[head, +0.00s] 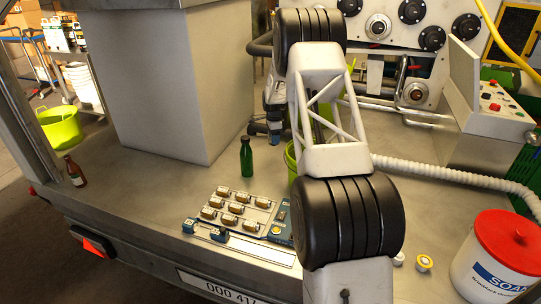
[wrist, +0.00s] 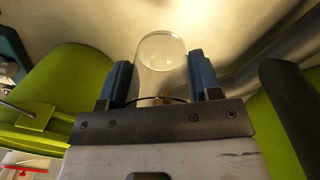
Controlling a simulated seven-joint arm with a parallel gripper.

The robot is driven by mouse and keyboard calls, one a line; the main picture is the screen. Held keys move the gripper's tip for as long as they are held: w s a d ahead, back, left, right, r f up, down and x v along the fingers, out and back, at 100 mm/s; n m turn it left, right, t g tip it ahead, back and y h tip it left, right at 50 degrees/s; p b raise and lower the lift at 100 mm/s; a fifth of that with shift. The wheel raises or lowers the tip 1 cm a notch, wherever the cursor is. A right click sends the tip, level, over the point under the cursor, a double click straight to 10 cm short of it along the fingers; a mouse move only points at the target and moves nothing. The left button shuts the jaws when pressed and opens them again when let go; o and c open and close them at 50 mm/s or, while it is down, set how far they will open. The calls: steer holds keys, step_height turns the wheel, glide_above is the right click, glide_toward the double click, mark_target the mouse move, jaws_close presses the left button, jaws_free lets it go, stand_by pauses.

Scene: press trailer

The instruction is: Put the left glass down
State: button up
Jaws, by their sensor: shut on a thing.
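A clear glass (wrist: 161,62) stands between the two blue fingers of my gripper (wrist: 161,80) in the wrist view. The fingers are shut on its sides, and its round rim or base faces up in the picture. Its lower part is hidden behind the gripper body. In the head view my own arm covers the middle, and I cannot make out the gripper or the glass there. I see no second glass in either view.
Lime-green surfaces (wrist: 65,95) lie on both sides of the gripper in the wrist view. The head view shows a green bottle (head: 246,157), a brown bottle (head: 75,171), a tray of small items (head: 237,211) and a white bucket with red lid (head: 497,262) on the grey bed (head: 150,190).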

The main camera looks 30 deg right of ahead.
step_height(320, 180, up, 5)
steer(key=shift+s+a, duration=2.35)
steer(key=shift+s, duration=2.35)
steer(key=shift+s+a, duration=2.4)
steer(key=shift+s, duration=2.3)
steer(key=shift+s+a, duration=2.35)
steer(key=shift+s, duration=2.35)
steer(key=shift+n, duration=0.3)
step_height(320, 180, down, 10)
steer(key=shift+r, duration=0.1)
steer(key=w+d, duration=0.1)
steer(key=w, duration=0.4)
steer(key=w+d+f, duration=0.1)
steer(key=w+d, duration=0.1)
steer(key=w, duration=0.3)
steer(key=w+d, duration=0.1)
steer(key=w, duration=0.4)
steer(key=shift+w+d+f, duration=0.15)
steer(key=shift+w+f, duration=0.1)
steer(key=shift+f, duration=0.05)
steer(key=shift+f, duration=0.1)
